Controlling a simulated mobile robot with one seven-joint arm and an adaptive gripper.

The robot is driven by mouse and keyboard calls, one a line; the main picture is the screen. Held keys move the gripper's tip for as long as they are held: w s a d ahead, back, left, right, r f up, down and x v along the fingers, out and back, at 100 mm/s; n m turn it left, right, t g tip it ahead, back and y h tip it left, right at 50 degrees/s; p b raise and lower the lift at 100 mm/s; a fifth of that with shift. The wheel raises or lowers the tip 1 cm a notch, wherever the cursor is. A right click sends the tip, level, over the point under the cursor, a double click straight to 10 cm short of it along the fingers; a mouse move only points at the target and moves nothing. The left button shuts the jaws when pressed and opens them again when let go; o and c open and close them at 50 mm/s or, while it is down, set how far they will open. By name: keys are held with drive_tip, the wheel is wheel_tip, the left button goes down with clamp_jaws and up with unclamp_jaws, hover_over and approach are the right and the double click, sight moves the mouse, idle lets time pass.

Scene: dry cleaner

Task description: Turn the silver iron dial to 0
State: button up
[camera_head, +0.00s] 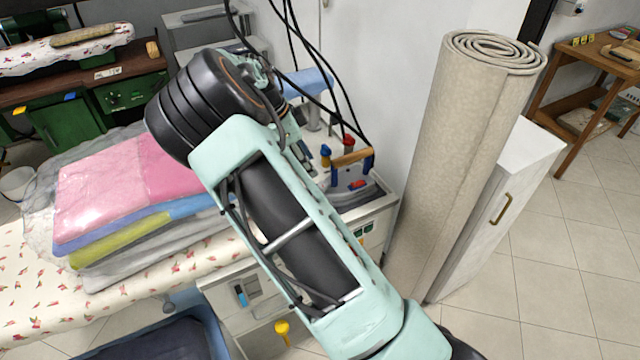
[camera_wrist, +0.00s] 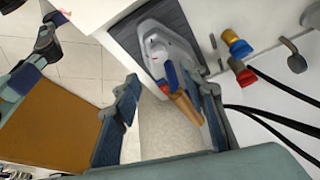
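The silver iron (camera_head: 345,177) stands on the ironing unit in the head view, with a wooden handle and a small blue-and-red part (camera_head: 357,184). In the wrist view the iron (camera_wrist: 165,48) shows from above, its wooden handle (camera_wrist: 186,106) pointing toward my gripper. The blue-and-red part (camera_wrist: 171,76) is beside the handle; I cannot read any dial setting. My gripper (camera_wrist: 168,86) has its fingers apart, with the handle end showing between them. Nothing is clearly held, and contact cannot be told.
Red and blue-yellow valve knobs (camera_wrist: 240,58) stand beside the iron, with black cables near them. A rolled carpet (camera_head: 460,150) and a white cabinet (camera_head: 500,200) are to the right. Folded pink bedding (camera_head: 110,190) lies on the ironing board (camera_head: 40,290) to the left.

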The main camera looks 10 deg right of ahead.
sight(322, 184)
drive_tip(key=p+x, duration=0.1)
drive_tip(key=x, duration=0.8)
drive_tip(key=shift+d+f, duration=0.1)
drive_tip(key=shift+f, duration=0.2)
clamp_jaws()
